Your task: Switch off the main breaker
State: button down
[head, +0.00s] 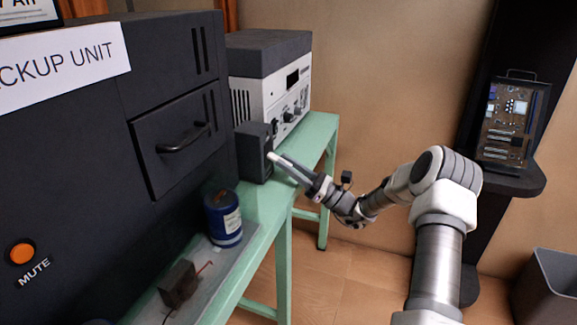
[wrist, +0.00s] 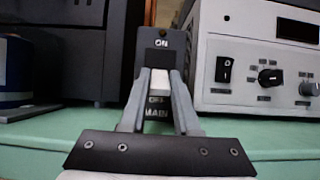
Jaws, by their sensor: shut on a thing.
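The main breaker is a dark upright box (head: 254,150) on the green bench, facing my gripper. In the wrist view the breaker (wrist: 160,40) stands at the centre, with "ON" at the top and "OFF" and "MAIN" lower down. Its pale lever (wrist: 159,82) lies between my fingertips, just above the "OFF" label and below a dark slot. My gripper (wrist: 160,75) is shut on the lever, one finger on each side. In the head view my gripper (head: 276,159) reaches the breaker's front from the right.
A white and grey instrument (head: 275,85) with knobs and a rocker switch stands right behind the breaker. A black backup unit (head: 70,150) fills the left. A blue can (head: 223,218) and a small dark block (head: 179,284) sit on the nearer bench (head: 262,205). Floor lies open below.

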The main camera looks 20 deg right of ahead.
jog(key=shift+a+f+t+y+b, duration=0.1)
jog(key=shift+f+t+y+b, duration=0.3)
jog(key=shift+y, duration=0.2)
jog(key=shift+w, duration=0.1)
jog(key=c, duration=0.6)
grip_release()
jog(key=shift+c, duration=0.2)
jog(key=p+v, duration=0.2)
jog(key=v, duration=1.5)
jog(key=shift+f, duration=0.3)
jog(key=shift+r, duration=0.1)
